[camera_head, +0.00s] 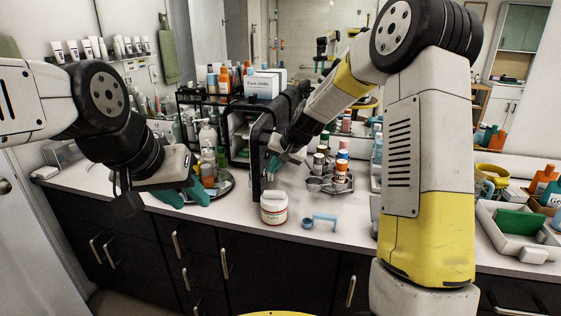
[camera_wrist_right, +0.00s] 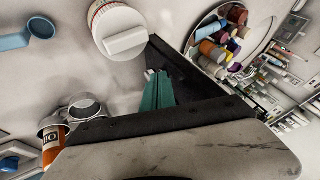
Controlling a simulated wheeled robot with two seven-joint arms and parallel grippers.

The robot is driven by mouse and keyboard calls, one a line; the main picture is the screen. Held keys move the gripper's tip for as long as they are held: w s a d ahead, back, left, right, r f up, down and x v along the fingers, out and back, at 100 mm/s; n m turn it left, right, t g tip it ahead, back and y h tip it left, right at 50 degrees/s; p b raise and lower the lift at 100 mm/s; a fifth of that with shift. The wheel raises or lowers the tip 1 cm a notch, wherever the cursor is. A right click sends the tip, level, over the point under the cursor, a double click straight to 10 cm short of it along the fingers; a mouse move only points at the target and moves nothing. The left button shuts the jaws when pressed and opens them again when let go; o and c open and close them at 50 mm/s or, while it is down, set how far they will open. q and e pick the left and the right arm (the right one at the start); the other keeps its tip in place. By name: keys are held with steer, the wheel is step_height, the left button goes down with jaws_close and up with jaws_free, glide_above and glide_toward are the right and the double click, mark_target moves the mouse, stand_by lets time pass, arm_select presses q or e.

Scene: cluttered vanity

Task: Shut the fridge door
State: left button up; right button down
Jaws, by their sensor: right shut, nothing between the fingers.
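The small black fridge (camera_head: 238,128) stands at the back of the counter, and its pale interior shows. Its dark door (camera_head: 258,158) is open and stands out toward the counter's front. My right gripper (camera_head: 277,164) is shut and empty, just right of the door; I cannot tell whether it touches. Its teal fingers (camera_wrist_right: 157,90) show closed in the right wrist view, beside a dark panel (camera_wrist_right: 180,65) that looks like the door. My left gripper (camera_head: 191,197) is open and empty, low over the counter's front edge, left of the fridge.
A white jar with a red-banded label (camera_head: 273,208) stands in front of the door, with a blue scoop (camera_head: 320,222) to its right. A round tray (camera_head: 227,184) with bottles is left of the door.

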steer(key=shift+w+a, duration=0.2)
steer(key=shift+a, duration=0.85)
steer(key=shift+a, duration=0.15)
